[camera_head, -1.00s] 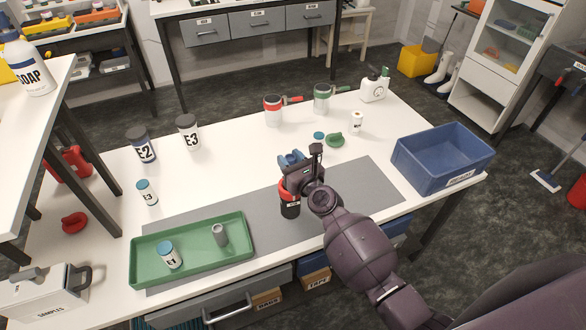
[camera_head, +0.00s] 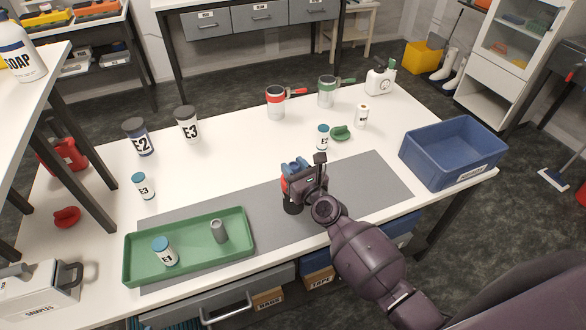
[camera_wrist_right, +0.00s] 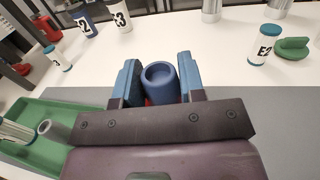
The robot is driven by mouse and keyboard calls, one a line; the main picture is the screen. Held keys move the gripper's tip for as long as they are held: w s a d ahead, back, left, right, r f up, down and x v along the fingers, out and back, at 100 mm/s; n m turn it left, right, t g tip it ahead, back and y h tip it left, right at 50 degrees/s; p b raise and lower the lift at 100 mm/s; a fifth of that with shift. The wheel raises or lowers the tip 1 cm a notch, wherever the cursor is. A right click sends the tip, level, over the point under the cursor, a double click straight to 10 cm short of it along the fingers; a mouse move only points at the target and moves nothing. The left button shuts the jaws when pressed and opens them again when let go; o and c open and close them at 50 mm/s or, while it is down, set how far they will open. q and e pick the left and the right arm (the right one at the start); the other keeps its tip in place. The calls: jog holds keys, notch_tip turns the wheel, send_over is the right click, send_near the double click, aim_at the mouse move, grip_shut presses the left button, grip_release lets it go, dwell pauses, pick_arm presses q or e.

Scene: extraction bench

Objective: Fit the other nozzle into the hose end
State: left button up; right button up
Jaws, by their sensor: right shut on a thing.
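My right gripper (camera_head: 303,179) is shut on a blue hollow tube-like piece, seen best in the right wrist view (camera_wrist_right: 160,82) between the two blue finger pads. I take it for the nozzle. It is directly over a dark upright cylinder (camera_head: 293,208) with a red collar (camera_head: 287,188), perhaps the hose end, on the grey mat. The gripper hides where they meet, so I cannot tell how deep the blue piece sits. A grey hollow cylinder (camera_head: 219,231), perhaps another nozzle, stands in the green tray (camera_head: 188,270). My left gripper is not in view.
The E1 jar (camera_head: 165,252) is in the tray. The E2 jar (camera_head: 322,136) and green piece (camera_head: 341,133) stand beyond the gripper. A blue crate (camera_head: 452,153) is at the right end. The grey mat (camera_head: 370,185) is clear right of the gripper.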

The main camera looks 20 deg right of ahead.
jog(key=shift+f, duration=0.15)
jog(key=o, duration=0.9)
jog(key=v, duration=1.2)
jog(key=shift+b, duration=0.35)
